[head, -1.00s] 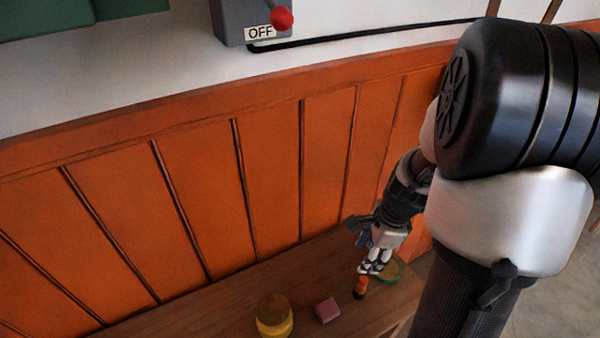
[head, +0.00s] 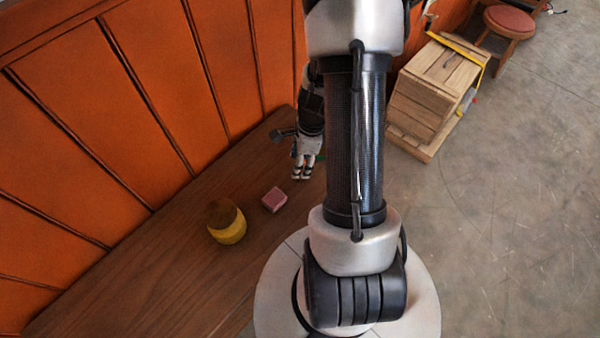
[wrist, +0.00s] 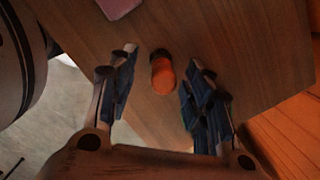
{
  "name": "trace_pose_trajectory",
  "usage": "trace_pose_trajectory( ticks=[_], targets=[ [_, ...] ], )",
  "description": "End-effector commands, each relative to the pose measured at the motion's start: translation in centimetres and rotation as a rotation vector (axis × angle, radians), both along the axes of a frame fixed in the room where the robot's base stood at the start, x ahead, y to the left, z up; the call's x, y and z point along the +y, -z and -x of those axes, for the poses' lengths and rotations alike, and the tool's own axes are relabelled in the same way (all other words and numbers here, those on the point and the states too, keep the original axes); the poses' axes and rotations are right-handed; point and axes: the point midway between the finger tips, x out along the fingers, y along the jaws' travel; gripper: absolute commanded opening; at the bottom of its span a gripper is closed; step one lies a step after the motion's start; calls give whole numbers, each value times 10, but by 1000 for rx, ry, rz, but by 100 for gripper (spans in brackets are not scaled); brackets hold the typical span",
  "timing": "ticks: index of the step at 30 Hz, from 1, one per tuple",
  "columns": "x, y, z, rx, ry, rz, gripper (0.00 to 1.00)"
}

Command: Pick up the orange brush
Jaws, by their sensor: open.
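The orange brush (wrist: 162,77) shows in the wrist view as a short orange piece with a dark end, on the brown wooden bench top. My gripper (wrist: 161,58) is open, with one finger on each side of the brush and a gap on both sides. I cannot tell how far above the bench the fingertips are. In the head view my gripper (head: 302,172) hangs over the far end of the bench (head: 150,270), partly behind my arm. The brush is hidden there.
A pink block (head: 274,199) lies close to my gripper; its edge also shows in the wrist view (wrist: 118,6). A yellow jar (head: 228,229) stands farther left. An orange panelled wall (head: 150,100) runs behind the bench. A wooden crate (head: 425,98) and a stool (head: 510,21) stand right.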

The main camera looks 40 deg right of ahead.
Motion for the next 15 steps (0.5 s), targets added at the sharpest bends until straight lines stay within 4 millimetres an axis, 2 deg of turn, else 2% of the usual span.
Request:
trace_pose_trajectory(
  ticks=[5, 10, 15],
  targets=[
    [1, 19, -3, 1, 0, -1, 46],
    [3, 46, -7, 1, -1, -1, 46],
    [3, 51, -8, 0, -2, 0, 46]
  ],
)
